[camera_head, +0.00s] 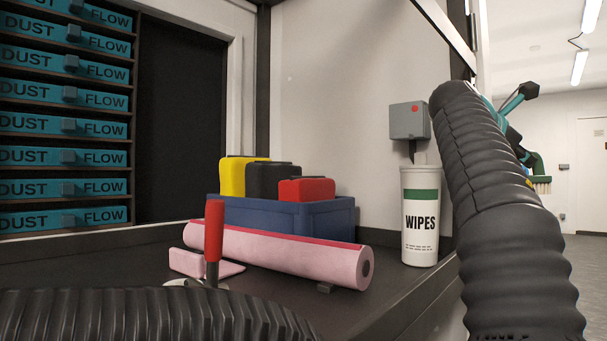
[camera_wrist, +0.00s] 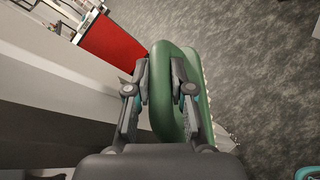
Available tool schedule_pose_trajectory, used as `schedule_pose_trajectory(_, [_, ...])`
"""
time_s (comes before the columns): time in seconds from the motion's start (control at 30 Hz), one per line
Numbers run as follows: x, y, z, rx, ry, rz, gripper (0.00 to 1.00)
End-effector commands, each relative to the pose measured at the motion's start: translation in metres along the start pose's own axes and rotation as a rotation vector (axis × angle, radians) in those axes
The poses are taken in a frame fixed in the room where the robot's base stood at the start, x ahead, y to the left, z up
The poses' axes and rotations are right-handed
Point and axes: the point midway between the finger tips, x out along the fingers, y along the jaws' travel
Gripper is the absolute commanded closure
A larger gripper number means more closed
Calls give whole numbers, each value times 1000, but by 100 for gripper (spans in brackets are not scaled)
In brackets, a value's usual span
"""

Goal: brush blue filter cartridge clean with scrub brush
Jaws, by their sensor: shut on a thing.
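My gripper (camera_wrist: 161,72) is shut on a green scrub brush (camera_wrist: 168,112), seen between and beyond the fingers in the wrist view, with pale bristles along its right edge. In the head view the brush (camera_head: 537,164) hangs bristles down at the right, beyond the bench, partly hidden by my arm. Blue-teal cartridges (camera_head: 66,126) marked DUST FLOW are stacked in a rack at the far left, well away from the brush. I cannot tell whether any of these is the task's filter cartridge; no loose blue cartridge shows.
On the bench stand a blue crate (camera_head: 335,217) with yellow, black and red containers, a pink roll (camera_head: 290,250), a red-handled tool (camera_head: 214,230) and a wipes tub (camera_head: 419,235). A grey box (camera_head: 409,120) is on the wall. Open floor (camera_head: 590,262) lies at the right.

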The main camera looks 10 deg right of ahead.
Motion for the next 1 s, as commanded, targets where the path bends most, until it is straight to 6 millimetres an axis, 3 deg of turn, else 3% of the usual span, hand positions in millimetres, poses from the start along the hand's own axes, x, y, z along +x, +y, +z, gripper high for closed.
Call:
schedule_pose_trajectory(0.03, [-24, 6, 1, 5, 2, 12, 100])
schedule_pose_trajectory(0.1, [-49, 11, -4, 2, 9, 14, 100])
schedule_pose_trajectory(0.57, [-196, 35, -59, -30, 62, 82, 100])
schedule_pose_trajectory(0.77, [-260, 41, -99, -56, 105, 140, 100])
schedule_pose_trajectory(1.0, [-341, 44, -161, -95, 172, 235, 100])
